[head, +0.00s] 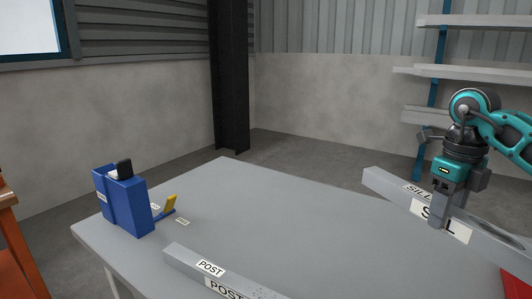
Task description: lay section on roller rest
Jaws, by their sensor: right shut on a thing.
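A grey section labelled SILL (384,186) runs from the middle right out past the right edge of the head view. My right gripper (438,220) reaches down from above and is shut on it beside its label. I cannot tell whether the section touches the table below. A second grey section, labelled POST (188,262), lies on the table at the front and runs out of the bottom edge. I see nothing that I can clearly name as the roller rest. My left gripper is not in view.
The grey table (270,215) is clear in its middle. A blue box-like holder (125,200) with a black top part stands at its left, with a yellow tab (171,204) beside it. A red thing (514,284) shows at bottom right. A shelf rack (470,73) stands behind.

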